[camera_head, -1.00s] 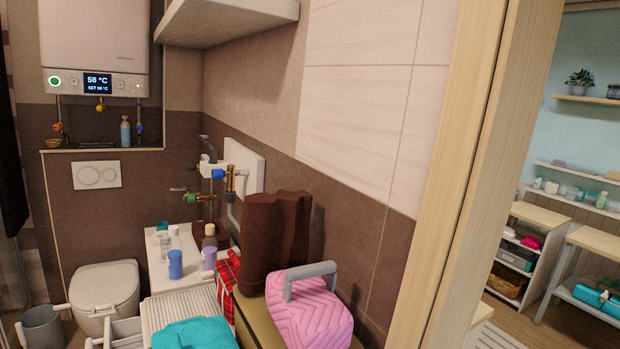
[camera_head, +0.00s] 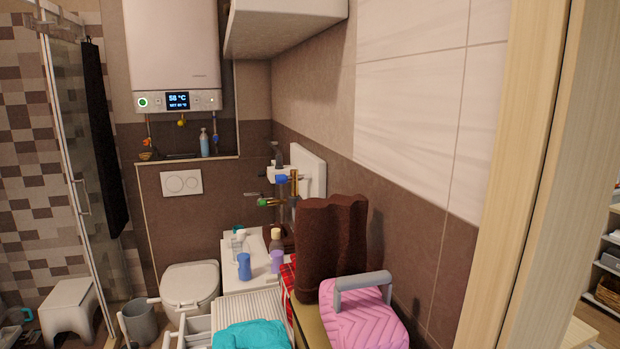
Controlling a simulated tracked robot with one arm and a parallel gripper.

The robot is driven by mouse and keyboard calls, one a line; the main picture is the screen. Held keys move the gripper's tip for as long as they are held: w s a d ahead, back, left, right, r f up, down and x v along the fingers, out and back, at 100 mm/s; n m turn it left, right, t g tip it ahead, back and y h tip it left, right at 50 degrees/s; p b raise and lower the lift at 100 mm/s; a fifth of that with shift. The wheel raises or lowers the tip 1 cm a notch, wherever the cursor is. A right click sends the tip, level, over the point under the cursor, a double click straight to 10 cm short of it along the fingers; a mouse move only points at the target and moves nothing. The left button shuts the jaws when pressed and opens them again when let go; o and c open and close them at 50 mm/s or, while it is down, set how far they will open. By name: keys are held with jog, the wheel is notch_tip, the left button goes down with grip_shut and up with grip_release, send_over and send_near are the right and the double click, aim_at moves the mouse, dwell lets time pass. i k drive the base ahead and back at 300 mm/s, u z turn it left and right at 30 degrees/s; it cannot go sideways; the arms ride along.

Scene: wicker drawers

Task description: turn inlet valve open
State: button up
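I cannot tell which valve is the inlet valve. Under the white wall-mounted boiler (camera_head: 172,55), a yellow valve (camera_head: 181,122) sits in the middle, a small orange-red valve (camera_head: 147,143) at left and a small blue valve (camera_head: 215,139) at right. On the right wall, brass pipework (camera_head: 294,184) carries a blue part (camera_head: 281,180) and a green-ended fitting (camera_head: 263,202). The handle positions are too small to read. The boiler's display (camera_head: 178,100) reads 58 °C. My gripper is not in view.
A toilet (camera_head: 190,285) stands below the boiler. A counter with bottles, a teal cloth (camera_head: 253,335), brown boots (camera_head: 330,245) and a pink bag (camera_head: 362,315) fill the lower middle. A glass shower door (camera_head: 78,160) is at left, a wooden door frame (camera_head: 535,170) at right.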

aim_at(282, 178)
jog(key=i, duration=1)
jog(key=u, duration=0.05)
jog(key=k, duration=1.2)
jog(key=u, duration=0.8)
jog(key=i, duration=1.1)
jog(key=u, duration=0.75)
jog(key=i, duration=1.5)
jog(key=z, duration=0.7)
jog(key=i, duration=1.1)
jog(key=z, duration=0.85)
